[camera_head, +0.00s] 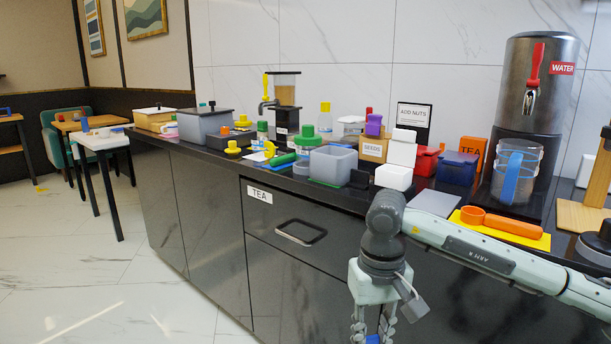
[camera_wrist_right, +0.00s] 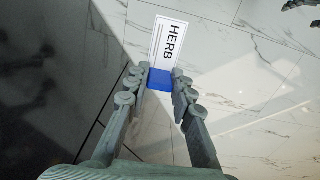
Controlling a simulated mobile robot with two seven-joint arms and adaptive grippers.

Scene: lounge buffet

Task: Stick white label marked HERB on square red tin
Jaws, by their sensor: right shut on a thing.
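The white label marked HERB (camera_wrist_right: 168,45) has a blue tab (camera_wrist_right: 160,79) at its near end. My right gripper (camera_wrist_right: 160,84) is shut on that blue tab, and the label sticks out beyond the fingertips. In the head view my right gripper (camera_head: 373,337) hangs low in front of the cabinet, below the counter top, with a bit of blue between its fingers. The red tin (camera_head: 425,162) stands on the counter behind the white open-lidded box, partly hidden by it. Dark finger-like parts, perhaps my left gripper (camera_wrist_right: 302,8), show at the wrist view's top right edge.
The black counter (camera_head: 340,197) is crowded. A white box (camera_head: 393,177), blue tin (camera_head: 457,168), orange TEA box (camera_head: 472,152) and water dispenser (camera_head: 535,85) stand near the red tin. A grey plate (camera_head: 434,203) and yellow mat (camera_head: 537,243) lie at the front. Open floor is at left.

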